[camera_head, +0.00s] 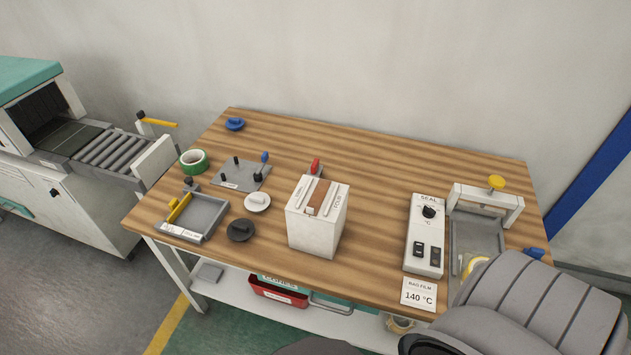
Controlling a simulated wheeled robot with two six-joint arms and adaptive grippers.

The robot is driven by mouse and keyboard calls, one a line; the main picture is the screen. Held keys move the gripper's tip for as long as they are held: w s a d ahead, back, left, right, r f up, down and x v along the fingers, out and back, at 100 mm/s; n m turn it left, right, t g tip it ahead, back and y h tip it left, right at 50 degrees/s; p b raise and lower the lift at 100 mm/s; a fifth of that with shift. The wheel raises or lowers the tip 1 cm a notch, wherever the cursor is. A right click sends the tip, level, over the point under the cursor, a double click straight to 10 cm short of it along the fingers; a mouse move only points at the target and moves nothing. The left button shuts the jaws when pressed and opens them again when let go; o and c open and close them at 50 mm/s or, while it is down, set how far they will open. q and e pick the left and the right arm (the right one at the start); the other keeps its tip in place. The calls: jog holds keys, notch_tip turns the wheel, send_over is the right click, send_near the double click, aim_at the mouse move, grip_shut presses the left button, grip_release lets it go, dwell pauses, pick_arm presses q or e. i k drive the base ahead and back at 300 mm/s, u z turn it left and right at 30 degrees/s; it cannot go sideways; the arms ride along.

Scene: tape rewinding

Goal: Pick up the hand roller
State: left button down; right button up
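I cannot clearly tell the hand roller among the items on the wooden table (390,165). A small red grip (315,166) shows behind the white box (318,232) near the middle of the table; it may belong to a tool, but the box hides its lower part. The box has a brown strip (319,197) on top. Neither gripper is in view, and no fingers touch anything visible. A large dark grey ribbed shape (545,312), likely part of my own arm, covers the lower right corner.
A green tape roll (194,161), peg plate (241,174) and grey tray (207,220) stand left. White (257,202) and black (240,230) discs lie beside the box. The sealer (424,240) and yellow-knobbed frame (487,195) stand right. The table's back middle is clear.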

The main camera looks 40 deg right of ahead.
aim_at(314, 170)
jog(key=z, duration=1.25)
jog(key=k, duration=0.5)
jog(key=u, duration=1.15)
jog(key=i, duration=0.95)
jog(key=z, duration=1.65)
